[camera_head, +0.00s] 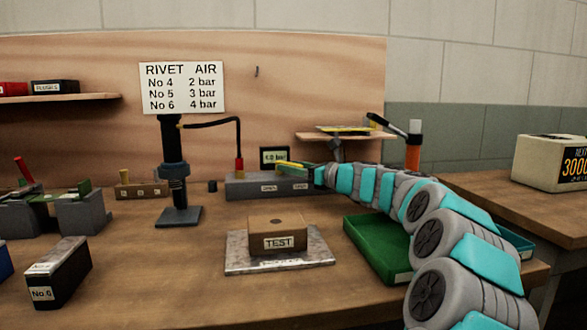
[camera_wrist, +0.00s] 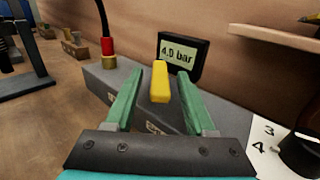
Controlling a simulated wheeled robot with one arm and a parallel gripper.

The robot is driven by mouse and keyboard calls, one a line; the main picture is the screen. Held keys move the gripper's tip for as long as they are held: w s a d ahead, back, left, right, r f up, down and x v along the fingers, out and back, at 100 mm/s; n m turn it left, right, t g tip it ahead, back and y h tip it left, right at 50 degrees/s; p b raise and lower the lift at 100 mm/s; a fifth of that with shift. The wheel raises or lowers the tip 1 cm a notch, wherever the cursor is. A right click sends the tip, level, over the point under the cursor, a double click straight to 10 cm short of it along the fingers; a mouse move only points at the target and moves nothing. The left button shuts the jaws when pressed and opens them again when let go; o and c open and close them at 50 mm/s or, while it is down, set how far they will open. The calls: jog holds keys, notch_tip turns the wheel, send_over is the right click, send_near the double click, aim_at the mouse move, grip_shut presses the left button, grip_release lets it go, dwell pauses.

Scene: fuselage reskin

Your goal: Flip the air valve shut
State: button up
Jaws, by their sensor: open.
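The air valve's yellow lever (camera_wrist: 160,82) stands out from a long grey block (camera_wrist: 100,80) in the wrist view. My gripper (camera_wrist: 158,90) is open, its two green fingers on either side of the lever with a visible gap on each side. In the head view my gripper (camera_head: 296,167) reaches the right part of the grey block (camera_head: 240,188), which has two small labels on its front. The labels are too small to read surely. A black gauge display (camera_wrist: 181,56) behind the lever reads 4.0 bar.
A red hose fitting (camera_wrist: 107,46) rises from the block left of the lever. A black riveting stand (camera_head: 173,170), a TEST block (camera_head: 277,235) on a metal plate and a green tray (camera_head: 365,262) are nearby. A wooden shelf (camera_wrist: 280,36) overhangs at right.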

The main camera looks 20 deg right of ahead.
jog(key=shift+v, duration=3.9)
